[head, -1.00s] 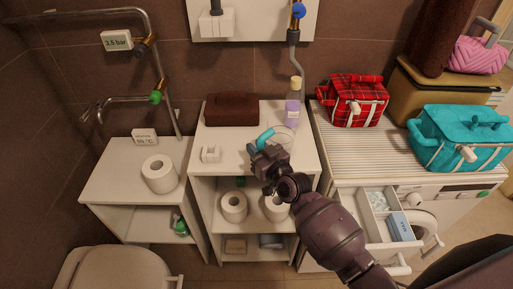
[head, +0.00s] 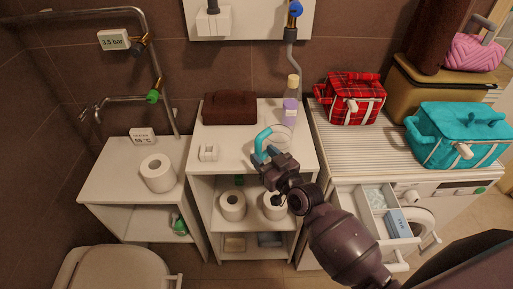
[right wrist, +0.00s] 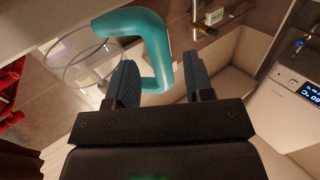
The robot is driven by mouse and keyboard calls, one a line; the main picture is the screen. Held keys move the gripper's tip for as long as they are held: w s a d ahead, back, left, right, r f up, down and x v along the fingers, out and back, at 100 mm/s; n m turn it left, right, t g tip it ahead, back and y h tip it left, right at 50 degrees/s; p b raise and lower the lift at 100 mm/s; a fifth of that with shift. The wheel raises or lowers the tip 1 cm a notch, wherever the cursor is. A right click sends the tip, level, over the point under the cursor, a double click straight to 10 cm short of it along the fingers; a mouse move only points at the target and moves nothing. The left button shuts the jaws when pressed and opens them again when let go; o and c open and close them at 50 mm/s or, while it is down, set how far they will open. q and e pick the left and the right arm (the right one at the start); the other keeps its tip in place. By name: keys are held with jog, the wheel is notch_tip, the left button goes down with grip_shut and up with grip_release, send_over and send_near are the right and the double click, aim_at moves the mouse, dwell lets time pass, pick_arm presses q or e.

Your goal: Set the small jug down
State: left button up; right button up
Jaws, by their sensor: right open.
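The small jug has a clear body (head: 281,134) and a teal handle (head: 261,143). It stands upright on the white top of the middle shelf unit (head: 228,154), near the right front. My right gripper (head: 264,160) is open just in front of the handle. In the right wrist view, the handle (right wrist: 158,42) reaches down between the spread fingers, with a clear gap to the right finger; I cannot tell whether it touches the left one. The clear body (right wrist: 82,62) shows beyond the left finger. My left gripper is not in view.
A brown box (head: 230,107), a small white holder (head: 208,153) and a purple-labelled bottle (head: 289,112) share the shelf top. Toilet rolls (head: 232,206) sit below. An open drawer (head: 377,199) juts out at right, under a red tartan bag (head: 350,98).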

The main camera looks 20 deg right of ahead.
jog(key=v, duration=0.7)
jog(key=shift+s, duration=0.15)
dwell(0.3)
